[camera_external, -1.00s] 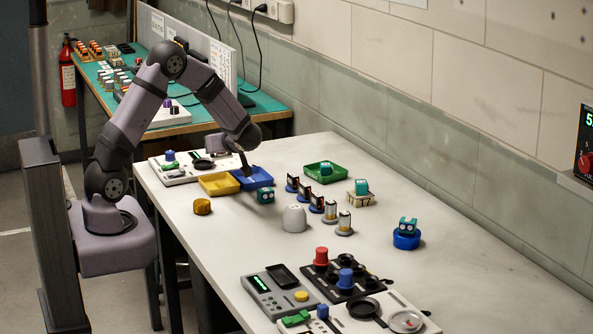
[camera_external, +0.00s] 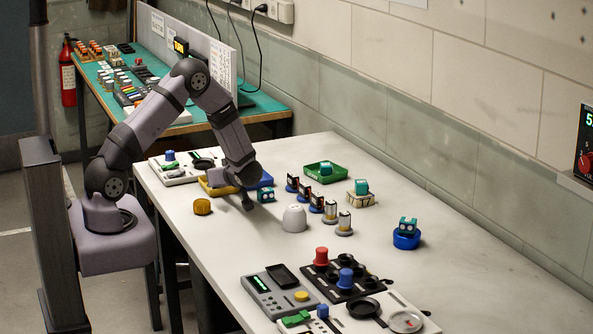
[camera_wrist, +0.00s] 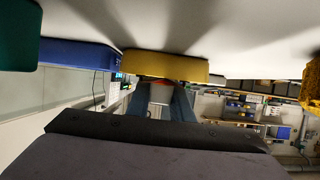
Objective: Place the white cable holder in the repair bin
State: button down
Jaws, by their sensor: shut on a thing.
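My gripper (camera_external: 248,203) is low over the white table, in front of the yellow and blue bins and left of a teal block. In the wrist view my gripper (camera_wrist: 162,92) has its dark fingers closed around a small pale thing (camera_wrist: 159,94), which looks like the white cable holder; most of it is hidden. The yellow bin (camera_wrist: 165,66) and the blue bin (camera_wrist: 78,54) are beyond the fingers in that view. In the external view my arm covers much of the yellow bin (camera_external: 215,190). Labels naming the repair bin are not readable.
A teal block (camera_external: 265,195) stands close right of my gripper, and a yellow cylinder (camera_external: 202,206) stands to its left. A pale dome (camera_external: 294,219), several small upright parts and a green tray (camera_external: 322,174) are farther right.

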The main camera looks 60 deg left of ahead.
jog(key=shift+f, duration=0.25)
jog(key=c, duration=1.6)
grip_release()
jog(key=shift+o, duration=0.2)
jog(key=shift+r, duration=0.15)
jog(key=shift+r, duration=0.15)
jog(key=b+v, duration=0.1)
jog(key=v, duration=1.1)
jog(key=shift+d, duration=0.1)
